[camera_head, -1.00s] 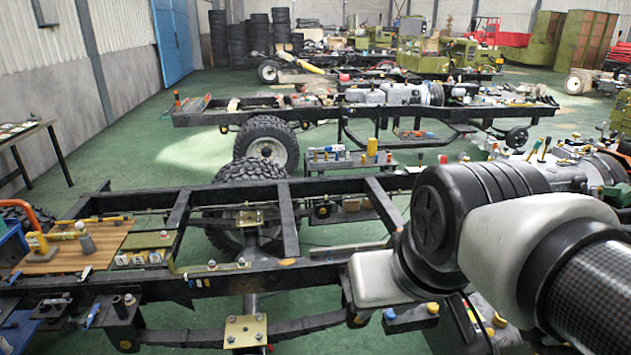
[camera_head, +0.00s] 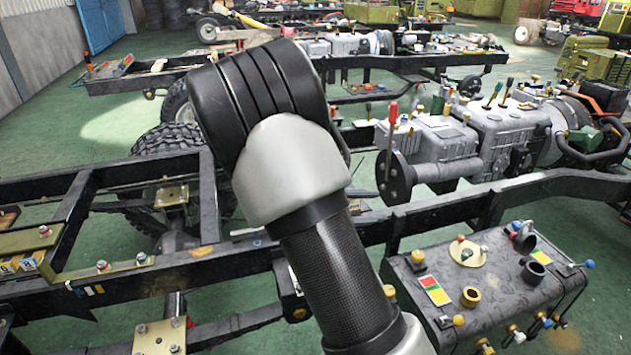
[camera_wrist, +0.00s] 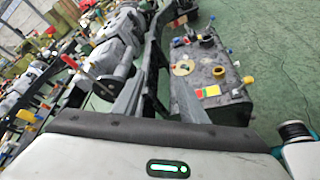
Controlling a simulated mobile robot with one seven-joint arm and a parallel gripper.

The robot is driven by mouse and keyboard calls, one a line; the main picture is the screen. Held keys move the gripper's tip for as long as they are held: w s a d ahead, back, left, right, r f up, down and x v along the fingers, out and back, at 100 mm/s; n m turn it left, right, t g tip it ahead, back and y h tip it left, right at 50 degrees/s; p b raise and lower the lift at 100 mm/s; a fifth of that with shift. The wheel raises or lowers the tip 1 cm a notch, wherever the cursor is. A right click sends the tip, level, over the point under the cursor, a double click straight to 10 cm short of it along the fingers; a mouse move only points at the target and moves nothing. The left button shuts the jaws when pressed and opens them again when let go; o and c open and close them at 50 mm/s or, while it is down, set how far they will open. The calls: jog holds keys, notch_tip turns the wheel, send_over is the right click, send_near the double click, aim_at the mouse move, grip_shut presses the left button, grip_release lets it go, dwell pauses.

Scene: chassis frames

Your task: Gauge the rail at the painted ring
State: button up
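The near black chassis rail (camera_head: 130,280) runs across the head view from the lower left up to the right. My arm stands in front of its middle and hides a stretch of it. In the wrist view a dark rail (camera_wrist: 154,60) runs upward near the middle. I cannot pick out a painted ring on the rail in either view. No gauge can be made out.
A grey box (camera_head: 480,300) with knobs, rings and a coloured label sits against the near rail's front side. A grey gearbox (camera_head: 500,140) lies beyond the rail. A tyre (camera_head: 175,138) stands behind the frame at left. Green floor is open at the right.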

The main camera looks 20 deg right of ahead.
jog(key=w+a+f+n+t+y+b, duration=0.1)
jog(key=w+a+f+n+t+b, duration=0.1)
jog(key=w+a+f+n+t, duration=0.35)
jog(key=w+a+f+n+t+b, duration=0.2)
jog(key=w+f+n+t, duration=0.2)
jog(key=w+f+n, duration=0.5)
jog(key=w+d+f+m+b, duration=0.1)
jog(key=w+d+b, duration=0.2)
jog(key=w+d, duration=0.8)
jog(key=shift+d+f, duration=0.15)
jog(key=shift+d, duration=0.25)
grip_shut()
